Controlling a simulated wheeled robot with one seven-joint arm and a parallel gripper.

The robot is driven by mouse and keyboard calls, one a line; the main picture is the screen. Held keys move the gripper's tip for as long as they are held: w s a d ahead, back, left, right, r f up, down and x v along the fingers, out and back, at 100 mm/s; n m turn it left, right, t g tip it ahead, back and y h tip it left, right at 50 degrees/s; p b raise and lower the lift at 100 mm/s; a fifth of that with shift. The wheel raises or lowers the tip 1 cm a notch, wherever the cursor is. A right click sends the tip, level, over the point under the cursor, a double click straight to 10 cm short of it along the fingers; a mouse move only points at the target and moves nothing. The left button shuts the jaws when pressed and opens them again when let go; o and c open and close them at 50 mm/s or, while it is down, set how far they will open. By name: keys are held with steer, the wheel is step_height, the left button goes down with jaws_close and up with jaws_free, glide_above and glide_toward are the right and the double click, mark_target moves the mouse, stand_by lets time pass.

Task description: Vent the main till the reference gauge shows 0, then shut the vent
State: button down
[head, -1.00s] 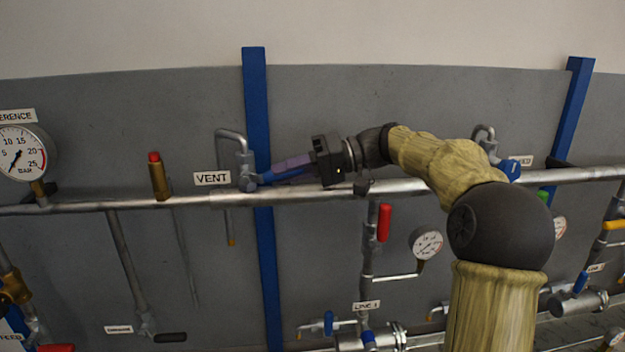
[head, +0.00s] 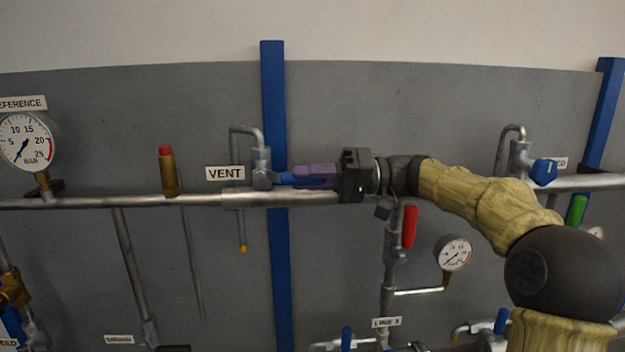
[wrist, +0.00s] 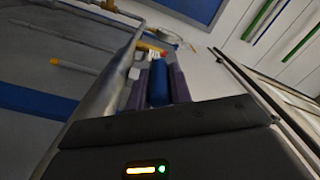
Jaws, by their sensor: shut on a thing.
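The vent valve (head: 262,168) stands on the main pipe beside the VENT label (head: 225,173), with a bent outlet pipe looping over and down. Its blue handle (head: 288,179) points right, nearly level along the main pipe. My gripper (head: 304,177) is shut on this handle, its purple fingers partly hiding it. In the wrist view the blue handle (wrist: 159,84) lies between the fingers. The reference gauge (head: 27,141) is at the far left; its needle points down-left, near the low end of the scale, and the exact reading is too small to tell.
The main pipe (head: 100,203) runs across the panel. A red-topped brass fitting (head: 168,172) stands on it left of the vent. A red handle (head: 409,227) and a smaller gauge (head: 454,253) sit below my arm. A blue upright (head: 273,110) is behind the vent.

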steer(key=shift+f, duration=0.15)
steer(key=c, duration=1.3)
jaws_free()
steer(key=shift+o, duration=0.2)
steer(key=w+d+b, duration=0.1)
steer(key=d, duration=1.6)
steer(key=shift+w+d+b, duration=0.25)
steer(key=shift+b, duration=0.1)
steer(key=shift+f, duration=0.1)
